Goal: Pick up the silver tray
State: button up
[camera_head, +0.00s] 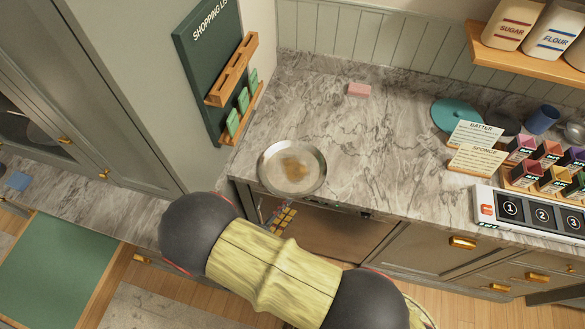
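The silver tray (268,157) is a round, shallow metal dish with a brownish patch in its middle. It lies flat on the grey marble counter, close to the front edge, in the head view. My arm, with dark round joints and a yellowish link, crosses the lower middle of the view in front of the counter. My gripper cannot be made out, so its place relative to the tray is not shown. Nothing is seen touching the tray.
A pink block (359,90) lies behind the tray. A green board (200,60) with wooden racks stands at the left. A numbered panel (483,207), small coloured boxes, cards and a blue cup (542,119) fill the right. The counter right of the tray is clear.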

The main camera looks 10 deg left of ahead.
aim_at(296, 197)
jog(key=x, duration=0.7)
jog(key=shift+a+p, duration=0.2)
jog(key=shift+p, duration=0.1)
jog(key=shift+c, duration=0.8)
jog(key=shift+r, duration=0.1)
grip_shut()
